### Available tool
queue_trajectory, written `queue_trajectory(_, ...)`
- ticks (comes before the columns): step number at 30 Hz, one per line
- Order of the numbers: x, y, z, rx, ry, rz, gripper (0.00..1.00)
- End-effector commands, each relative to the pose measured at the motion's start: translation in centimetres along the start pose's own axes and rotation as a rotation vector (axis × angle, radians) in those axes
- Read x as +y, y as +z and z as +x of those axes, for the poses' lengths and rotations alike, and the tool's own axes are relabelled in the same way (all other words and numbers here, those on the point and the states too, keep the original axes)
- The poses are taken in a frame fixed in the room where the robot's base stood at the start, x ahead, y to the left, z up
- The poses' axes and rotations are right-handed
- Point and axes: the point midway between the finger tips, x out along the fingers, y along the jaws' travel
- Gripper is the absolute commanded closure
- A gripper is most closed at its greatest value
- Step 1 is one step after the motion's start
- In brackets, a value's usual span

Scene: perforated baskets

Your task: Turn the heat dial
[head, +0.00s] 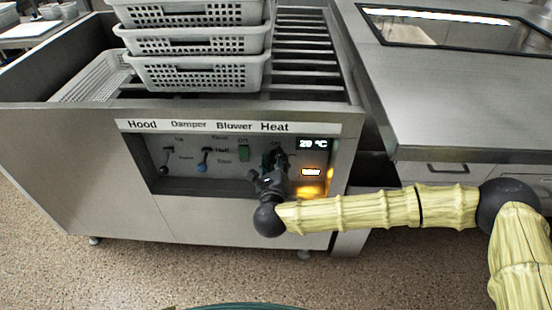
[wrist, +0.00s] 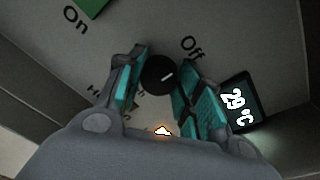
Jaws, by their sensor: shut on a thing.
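The heat dial (wrist: 158,74) is a round black knob with a short white mark, seen in the wrist view between my fingers. The mark slants toward the "Off" label (wrist: 193,47). My gripper (wrist: 164,88) is shut on the dial, with a teal-padded finger on each side. In the head view my gripper (head: 274,163) is at the panel under the "Heat" label (head: 275,127) and hides most of the dial. The temperature display (head: 312,143) is lit right of the dial; in the wrist view it reads about 29 °C.
Left of my gripper on the panel are a green blower switch (head: 244,153), a blue-tipped damper lever (head: 203,160) and a dark hood lever (head: 167,160). An amber light (head: 311,172) glows below the display. Perforated baskets (head: 200,73) are stacked above. A steel counter (head: 450,90) stands at right.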

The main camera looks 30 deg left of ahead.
Motion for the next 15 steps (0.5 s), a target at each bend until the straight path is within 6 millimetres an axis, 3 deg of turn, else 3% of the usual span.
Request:
queue_trajectory(12,-0.34,-0.29,0.23,0.005,-0.009,-0.01,0.88)
queue_trajectory(13,-0.35,-0.28,0.23,0.005,-0.009,-0.01,0.63)
queue_trajectory(15,-0.32,-0.26,0.22,0.004,-0.008,-0.01,0.5)
